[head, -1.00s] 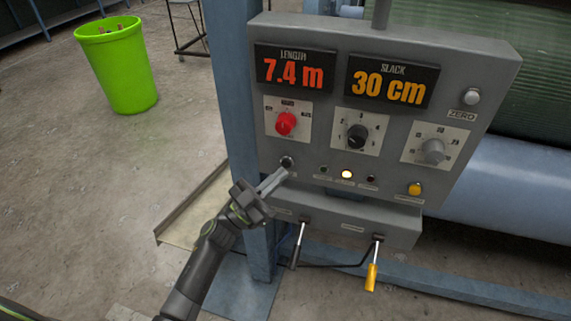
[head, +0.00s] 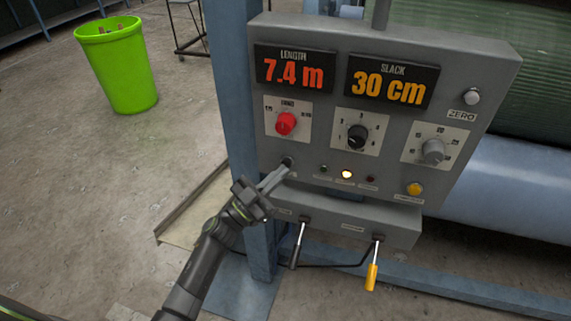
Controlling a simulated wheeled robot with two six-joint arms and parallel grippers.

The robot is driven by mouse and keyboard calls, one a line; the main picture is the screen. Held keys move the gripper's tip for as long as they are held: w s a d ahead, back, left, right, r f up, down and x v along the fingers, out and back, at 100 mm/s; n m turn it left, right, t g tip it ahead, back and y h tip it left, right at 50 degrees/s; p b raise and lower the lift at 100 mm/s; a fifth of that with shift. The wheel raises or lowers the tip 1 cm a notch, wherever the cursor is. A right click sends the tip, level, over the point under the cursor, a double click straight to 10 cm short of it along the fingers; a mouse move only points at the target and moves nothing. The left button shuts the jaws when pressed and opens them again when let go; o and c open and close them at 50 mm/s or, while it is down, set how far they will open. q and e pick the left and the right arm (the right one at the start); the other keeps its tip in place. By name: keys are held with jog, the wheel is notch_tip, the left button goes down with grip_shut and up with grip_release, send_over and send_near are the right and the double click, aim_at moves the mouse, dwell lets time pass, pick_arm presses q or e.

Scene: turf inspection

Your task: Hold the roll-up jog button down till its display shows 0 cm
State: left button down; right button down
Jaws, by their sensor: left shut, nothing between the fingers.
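The grey control panel (head: 340,115) has a slack display (head: 391,82) reading 30 cm in orange and a length display (head: 295,68) reading 7.4 m in red. A small dark round button (head: 288,161) sits at the panel's lower left. My left gripper (head: 284,171) is shut and empty, its fingertips at the lower edge of that button. I cannot tell whether they touch it. The label under this button is mostly hidden by the fingers. My right gripper is not in view.
The panel also bears a red knob (head: 286,123), a black knob (head: 357,136), a grey knob (head: 433,151), a lit lamp (head: 347,174), a yellow button (head: 414,188) and a white ZERO button (head: 472,97). A black lever (head: 298,246) and yellow lever (head: 372,272) hang below.

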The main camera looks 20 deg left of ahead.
pick_arm(q)
jog(key=shift+w, duration=0.55)
jog(key=shift+s, duration=0.2)
dwell(5.0)
jog(key=shift+s+p, duration=0.55)
jog(key=shift+s, duration=0.25)
jog(key=shift+s+a+p, duration=0.1)
jog(key=shift+s+p, duration=1.25)
jog(key=shift+s, duration=1.1)
